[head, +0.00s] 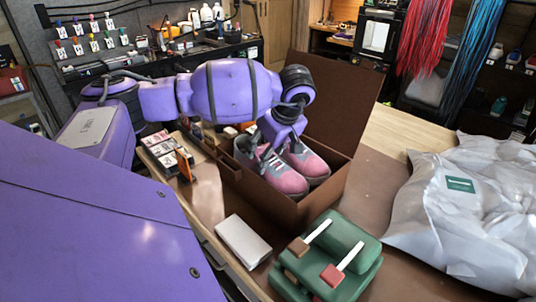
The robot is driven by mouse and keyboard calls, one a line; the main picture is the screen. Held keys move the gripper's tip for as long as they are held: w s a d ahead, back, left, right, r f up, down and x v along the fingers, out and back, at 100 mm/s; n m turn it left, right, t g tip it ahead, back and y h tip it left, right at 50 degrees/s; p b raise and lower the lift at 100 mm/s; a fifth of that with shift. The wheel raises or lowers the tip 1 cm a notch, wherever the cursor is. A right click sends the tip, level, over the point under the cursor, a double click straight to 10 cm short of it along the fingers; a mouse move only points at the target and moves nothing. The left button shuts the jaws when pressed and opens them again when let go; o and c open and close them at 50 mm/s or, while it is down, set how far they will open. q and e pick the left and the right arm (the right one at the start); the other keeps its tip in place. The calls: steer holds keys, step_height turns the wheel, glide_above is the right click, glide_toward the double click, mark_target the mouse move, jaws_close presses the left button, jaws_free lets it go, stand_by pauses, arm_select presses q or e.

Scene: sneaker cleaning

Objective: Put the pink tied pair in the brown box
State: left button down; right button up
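The pink tied pair (288,182), two pink and grey sneakers side by side, is in the opening of the brown box (314,208) in the middle of the head view. The toes point toward the near right, and the soles are partly hidden by the box wall. The box lid (335,100) stands open at the back. My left gripper (266,148) reaches down from above at the shoes' ankle openings. Its fingers are dark and small, partly lost against the shoes, so its grip is unclear. My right gripper is not in view.
A green block holder with two brushes (325,262) stands in front of the box, and a white block (243,240) lies left of it. A card tray (163,153) is at the left. A large pale plastic bag (465,215) fills the right side.

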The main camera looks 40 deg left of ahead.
arm_select(q)
steer(key=shift+w+a+f, duration=0.1)
steer(key=shift+w+f, duration=0.05)
steer(key=shift+f, duration=0.15)
steer(key=shift+f, duration=0.15)
steer(key=shift+f, duration=0.35)
steer(key=shift+f, duration=0.15)
steer(key=c, duration=0.9)
jaws_free()
steer(key=shift+c, duration=0.2)
